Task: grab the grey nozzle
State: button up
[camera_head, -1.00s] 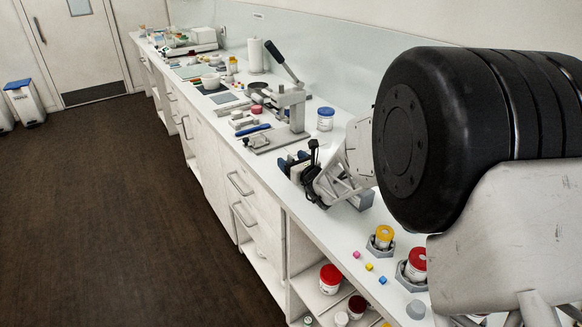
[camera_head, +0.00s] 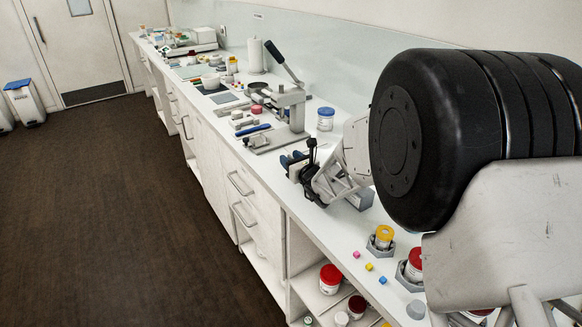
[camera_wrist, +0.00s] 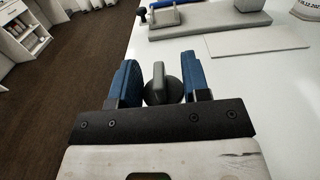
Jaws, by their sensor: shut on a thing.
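The grey nozzle (camera_wrist: 159,88) is between the two blue fingers of my gripper (camera_wrist: 161,80) in the wrist view. It has a round body with a narrower upright part. My gripper is shut on it. In the head view my gripper (camera_head: 292,161) is over the white counter, on the near side of the lever press; the nozzle cannot be made out there. I cannot tell whether the nozzle touches the counter.
The lever press (camera_head: 290,108) stands just beyond my gripper, with a white-and-blue jar (camera_head: 325,119) to its right. A yellow-lidded jar (camera_head: 383,235) and small coloured cubes (camera_head: 369,267) are nearer. The counter's front edge is close to my gripper.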

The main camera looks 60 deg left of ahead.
jog(key=shift+c, duration=0.5)
jog(key=shift+r, duration=0.15)
jog(key=shift+r, duration=1.5)
jog(key=shift+s+d+r, duration=0.15)
jog(key=shift+d, duration=0.2)
jog(key=s+d+r, duration=0.1)
jog(key=s+d, duration=0.5)
jog(key=d, duration=0.7)
jog(key=shift+s+d+r, duration=0.2)
jog(key=shift+d, duration=0.2)
